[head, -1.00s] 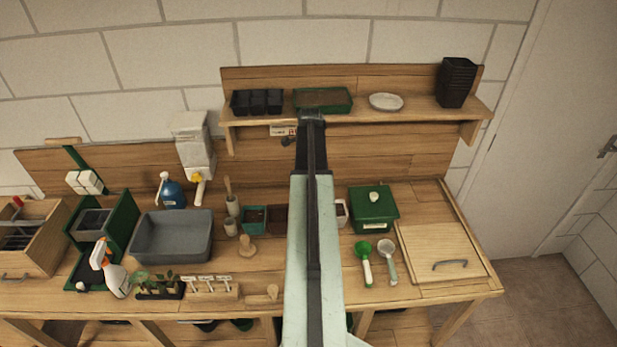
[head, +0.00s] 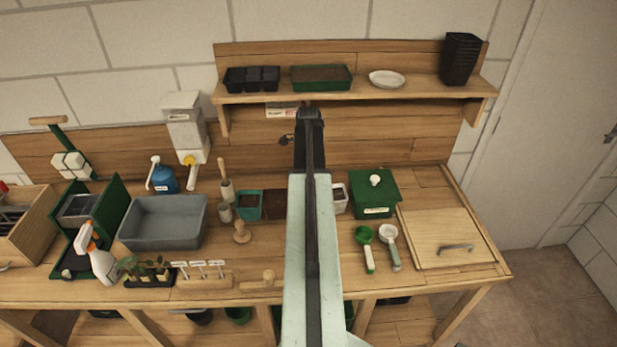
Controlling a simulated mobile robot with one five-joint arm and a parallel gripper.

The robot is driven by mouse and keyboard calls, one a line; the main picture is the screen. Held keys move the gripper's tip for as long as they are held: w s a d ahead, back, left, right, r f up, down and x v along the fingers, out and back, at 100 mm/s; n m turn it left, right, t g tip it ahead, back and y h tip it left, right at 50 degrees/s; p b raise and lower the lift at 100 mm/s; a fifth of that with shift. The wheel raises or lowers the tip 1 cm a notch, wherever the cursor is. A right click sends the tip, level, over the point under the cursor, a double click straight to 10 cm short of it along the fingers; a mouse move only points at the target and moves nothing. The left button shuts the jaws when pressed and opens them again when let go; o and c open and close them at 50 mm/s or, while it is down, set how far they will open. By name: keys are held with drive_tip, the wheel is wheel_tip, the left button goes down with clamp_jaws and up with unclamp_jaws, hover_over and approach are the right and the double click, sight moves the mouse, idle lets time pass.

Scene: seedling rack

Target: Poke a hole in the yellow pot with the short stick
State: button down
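My arm reaches up the middle of the head view, and my gripper (head: 308,114) is at its far end, below the shelf. Its fingers are too dark and small to tell open from shut. No yellow pot shows; my arm covers part of the pot row. Beside it are a teal pot (head: 249,204), a brown pot (head: 274,204) and a pale pot (head: 340,198) with dark soil. A short wooden stick with a round base or knob (head: 241,233) is on the bench. A longer wooden-handled stick (head: 224,178) stands by grey cups. I cannot tell which is the short stick.
A grey basin (head: 163,239), spray bottle (head: 101,262) and seedling tray (head: 149,281) are to the left. A green lidded box (head: 374,207), two scoops and a wooden board (head: 444,236) are to the right. The shelf (head: 355,93) spans behind my gripper.

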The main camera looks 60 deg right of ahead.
drive_tip(key=shift+f+b, duration=2.1)
drive_tip(key=shift+b, duration=0.05)
idle(2.2)
idle(0.3)
wheel_tip(320, 180, up, 12)
drive_tip(key=p, duration=1.2)
drive_tip(key=shift+f, duration=0.1)
